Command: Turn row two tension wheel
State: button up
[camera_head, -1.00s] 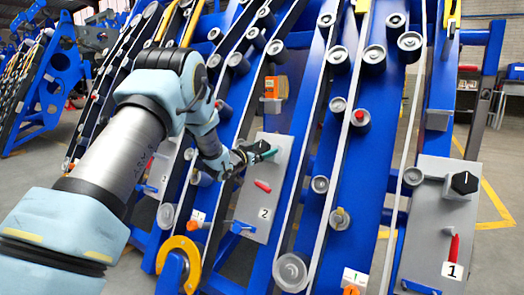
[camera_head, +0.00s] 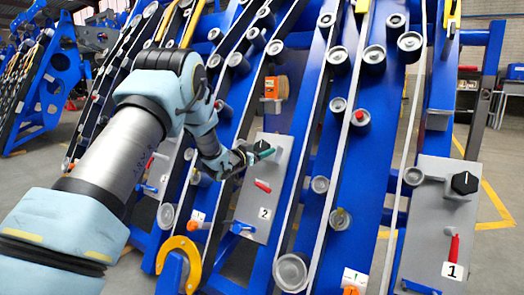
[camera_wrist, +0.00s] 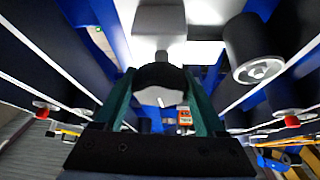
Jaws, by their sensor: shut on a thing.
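The grey panel marked 2 (camera_head: 250,205) stands in the middle of the head view, tilted with the blue frame. Its dark tension wheel is near its upper end and mostly hidden by my gripper (camera_head: 262,153). In the wrist view the black wheel (camera_wrist: 160,77) sits between the two teal fingers of my gripper (camera_wrist: 159,88). The fingers are shut on its sides. A red lever (camera_head: 263,186) is on the panel just below the wheel.
Panel 1 (camera_head: 432,222), with its own black knob (camera_head: 464,183) and red lever, is at right. An orange box (camera_head: 272,88) sits above panel 2. Belts and rollers run close on both sides. A yellow hook-shaped part (camera_head: 181,250) is at lower left.

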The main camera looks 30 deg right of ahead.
jog(key=shift+r+m+g, duration=0.1)
jog(key=shift+m+g, duration=0.7)
jog(key=shift+m, duration=0.7)
jog(key=shift+m+g+p, duration=0.7)
jog(key=shift+m+g, duration=0.4)
jog(key=shift+m, duration=0.8)
jog(key=o, duration=1.3)
jog(key=v, duration=0.7)
jog(key=p+v, duration=0.1)
jog(key=v, duration=0.3)
jog(key=shift+w+f, duration=0.1)
jog(key=shift+f, duration=0.15)
